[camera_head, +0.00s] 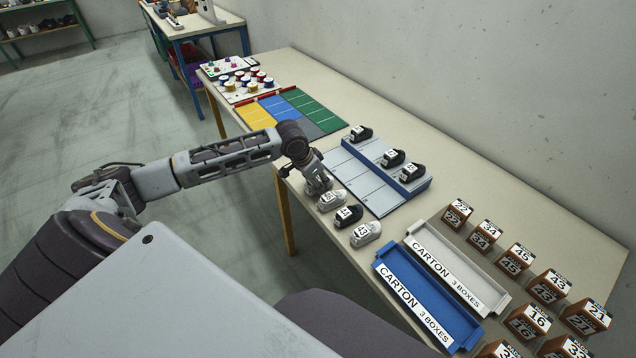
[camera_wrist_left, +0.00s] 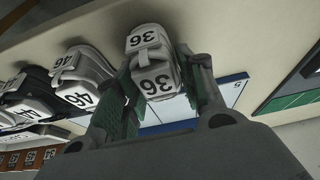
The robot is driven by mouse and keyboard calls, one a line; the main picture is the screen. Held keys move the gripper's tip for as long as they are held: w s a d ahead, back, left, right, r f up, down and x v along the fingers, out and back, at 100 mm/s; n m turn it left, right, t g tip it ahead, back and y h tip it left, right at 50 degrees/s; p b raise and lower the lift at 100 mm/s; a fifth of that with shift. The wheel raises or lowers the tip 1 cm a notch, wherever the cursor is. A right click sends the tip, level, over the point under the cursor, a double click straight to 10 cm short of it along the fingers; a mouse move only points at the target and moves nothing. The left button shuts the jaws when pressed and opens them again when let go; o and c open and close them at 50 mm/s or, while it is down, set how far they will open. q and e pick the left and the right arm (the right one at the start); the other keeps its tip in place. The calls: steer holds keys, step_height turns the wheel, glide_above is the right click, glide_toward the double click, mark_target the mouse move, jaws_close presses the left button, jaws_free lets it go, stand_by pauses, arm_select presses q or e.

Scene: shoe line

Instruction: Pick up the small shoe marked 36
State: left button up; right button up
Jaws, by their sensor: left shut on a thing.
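The small white shoe marked 36 (camera_wrist_left: 148,40) is between the two fingers of my left gripper (camera_head: 319,188) in the left wrist view, its label facing the camera. The fingers are shut on its sides. In the head view my gripper covers this shoe, at the far end of the front row. I cannot tell whether it touches the table. Beside it stand a white shoe (camera_head: 332,200), a black shoe (camera_head: 348,216) and another white shoe (camera_head: 366,234). The nearest neighbour (camera_wrist_left: 82,72) reads 46 in the left wrist view. My right gripper is not in view.
A grey-blue rack (camera_head: 374,187) with three black shoes on its raised back lies just right of my gripper. A white carton tray (camera_head: 437,262) and a blue carton tray (camera_head: 403,290) lie nearer. Several numbered brown boxes (camera_head: 516,259) stand at the right. Coloured mats (camera_head: 302,107) lie farther back.

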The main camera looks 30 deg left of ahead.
mark_target(318, 177)
arm_select(q)
step_height(318, 177, up, 9)
steer(key=shift+r+p, duration=0.2)
steer(key=shift+p, duration=0.1)
stand_by(0.5)
